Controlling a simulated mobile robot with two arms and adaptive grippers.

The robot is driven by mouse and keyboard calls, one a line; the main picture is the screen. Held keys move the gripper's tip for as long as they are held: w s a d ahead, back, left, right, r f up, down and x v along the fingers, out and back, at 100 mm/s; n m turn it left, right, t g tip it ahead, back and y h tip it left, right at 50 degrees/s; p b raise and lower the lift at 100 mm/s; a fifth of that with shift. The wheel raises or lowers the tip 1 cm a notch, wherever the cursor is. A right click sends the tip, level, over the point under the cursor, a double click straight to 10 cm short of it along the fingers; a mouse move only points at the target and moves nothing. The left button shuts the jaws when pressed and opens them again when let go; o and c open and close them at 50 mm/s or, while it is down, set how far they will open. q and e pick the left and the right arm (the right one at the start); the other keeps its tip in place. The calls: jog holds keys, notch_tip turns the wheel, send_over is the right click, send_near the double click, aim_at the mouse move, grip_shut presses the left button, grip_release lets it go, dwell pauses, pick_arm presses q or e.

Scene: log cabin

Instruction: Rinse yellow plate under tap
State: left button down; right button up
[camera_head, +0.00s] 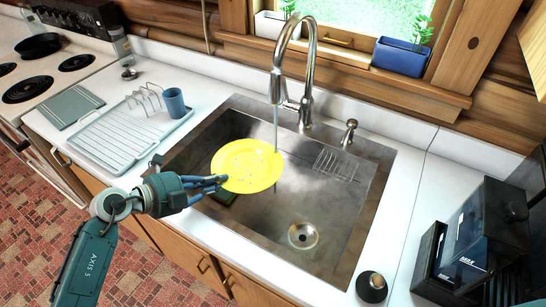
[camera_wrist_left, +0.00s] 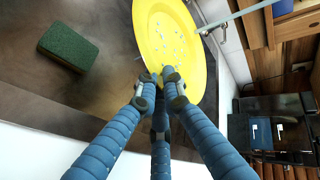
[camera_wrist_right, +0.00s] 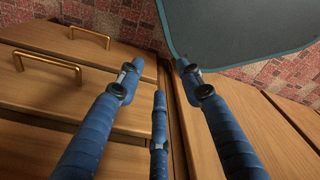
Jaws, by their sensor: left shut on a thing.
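The yellow plate (camera_head: 246,165) is over the left part of the metal sink (camera_head: 300,200) in the head view. My left gripper (camera_head: 222,182) is shut on its near left edge. The left wrist view also shows the plate (camera_wrist_left: 172,45), with pale drops or specks on its face, and the fingers (camera_wrist_left: 160,80) pinching its rim. The tap (camera_head: 310,75) stands behind the sink. Water (camera_head: 276,135) falls from its spout at the plate's right edge. My right gripper (camera_wrist_right: 160,75) is open and empty, in front of wooden cabinet doors.
A green sponge (camera_wrist_left: 68,45) lies beside the plate in the left wrist view. A drying rack (camera_head: 120,135) with a blue cup (camera_head: 175,102) stands left of the sink. A black appliance (camera_head: 480,240) stands on the right counter.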

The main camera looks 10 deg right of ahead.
pick_arm(q)
jog(key=s+a+r+p, duration=0.1)
jog(key=a+r+p, duration=0.2)
jog(key=a+r, duration=0.1)
jog(key=shift+s+a+p, duration=0.35)
jog(key=shift+a+p, duration=0.05)
